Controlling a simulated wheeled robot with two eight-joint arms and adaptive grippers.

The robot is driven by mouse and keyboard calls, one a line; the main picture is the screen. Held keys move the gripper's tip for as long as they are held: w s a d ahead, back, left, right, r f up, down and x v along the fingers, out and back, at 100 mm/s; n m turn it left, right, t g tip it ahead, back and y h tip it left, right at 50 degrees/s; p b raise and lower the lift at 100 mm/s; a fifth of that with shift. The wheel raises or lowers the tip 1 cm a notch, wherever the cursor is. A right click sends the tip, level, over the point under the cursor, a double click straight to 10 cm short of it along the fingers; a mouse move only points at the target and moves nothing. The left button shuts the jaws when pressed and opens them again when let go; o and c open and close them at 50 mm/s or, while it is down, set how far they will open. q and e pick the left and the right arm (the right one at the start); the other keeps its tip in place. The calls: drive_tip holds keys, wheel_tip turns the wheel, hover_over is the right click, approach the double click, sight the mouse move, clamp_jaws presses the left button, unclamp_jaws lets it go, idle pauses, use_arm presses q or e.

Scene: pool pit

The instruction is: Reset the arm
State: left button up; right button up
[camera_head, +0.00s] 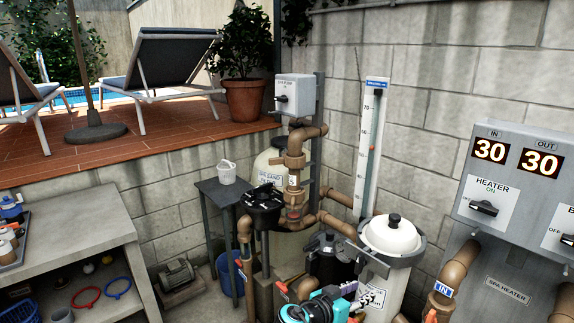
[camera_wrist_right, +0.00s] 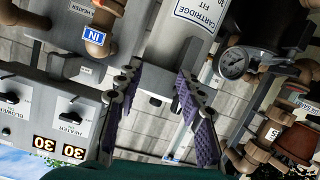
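My right gripper (camera_head: 346,292) shows low in the head view, its teal wrist at the bottom edge, in front of the white-lidded cartridge filter (camera_head: 392,238). In the right wrist view, the two purple-padded fingers of the gripper (camera_wrist_right: 158,78) stand apart with nothing between them. The filter body (camera_wrist_right: 178,45) is beyond them there. My left gripper is not in view.
The heater panel (camera_head: 508,190) reads 30 and 30 at the right. Brown pipes (camera_head: 455,275) run below it. A sand filter (camera_head: 270,165) and a small dark table (camera_head: 222,188) stand left of centre. A workbench (camera_head: 85,230) is at the left.

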drive_tip(key=s+d+f+n+g+y, duration=0.1)
drive_tip(key=s+f+n+y, duration=0.15)
drive_tip(key=s, duration=0.35)
drive_tip(key=s+d+f+n+g+y, duration=0.1)
drive_tip(key=s+d+n+y, duration=0.1)
drive_tip(key=s+y, duration=0.3)
drive_tip(key=s+a+f+n+y, duration=0.2)
drive_tip(key=s+a+n+y, duration=0.1)
drive_tip(key=s, duration=0.7)
drive_tip(key=shift+a+n+y, duration=0.35)
drive_tip(key=shift+a+y, duration=0.1)
drive_tip(key=shift+a, duration=0.75)
